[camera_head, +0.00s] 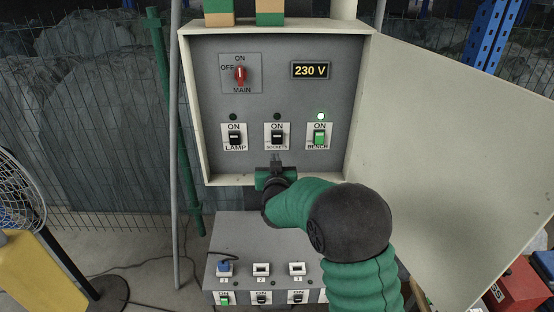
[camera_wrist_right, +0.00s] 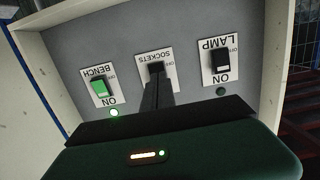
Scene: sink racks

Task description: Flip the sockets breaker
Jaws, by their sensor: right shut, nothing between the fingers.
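The sockets breaker (camera_head: 277,138) is the black middle switch of three in the open grey breaker box, and the lamp above it is dark. My right gripper (camera_head: 277,160) is shut and empty, its fingertips just below this breaker. In the wrist view, which is upside down, my shut fingers (camera_wrist_right: 155,85) reach up to the sockets breaker (camera_wrist_right: 156,68) and cover part of it. I cannot tell whether they touch it. My left gripper is not in view.
The lamp breaker (camera_head: 235,138) is black with a dark lamp. The bench breaker (camera_head: 320,137) is green with a lit lamp. A red main switch (camera_head: 240,74) and a 230 V display (camera_head: 310,70) sit above. The box door (camera_head: 450,130) stands open at right. A socket box (camera_head: 240,240) is below.

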